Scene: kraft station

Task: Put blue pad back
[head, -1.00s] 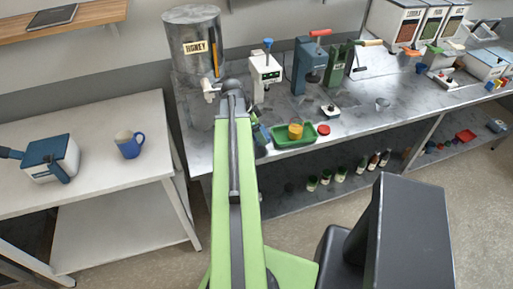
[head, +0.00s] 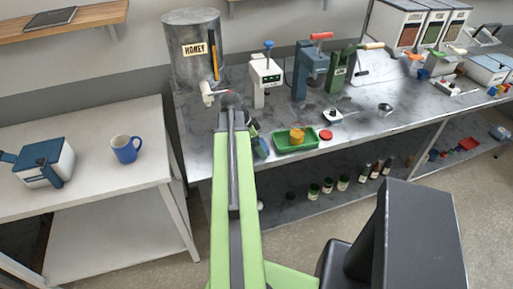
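My green arm (head: 233,190) reaches forward over the bench, its elbow end in front of the honey drum (head: 190,60). Just right of the arm, a small dark blue and green shape (head: 260,147) shows at the bench's front edge, left of the green tray (head: 298,149). I cannot tell whether it is the blue pad, part of my gripper, or both. My gripper's fingers cannot be made out; the arm hides that area. No other thing in view is clearly a blue pad.
The tray holds a yellow-orange item (head: 297,135); a red disc (head: 326,135) lies beside it. Presses and a white device (head: 266,77) stand behind. Several jars (head: 328,186) stand on the lower shelf. A blue mug (head: 125,149) is on the left table (head: 100,185).

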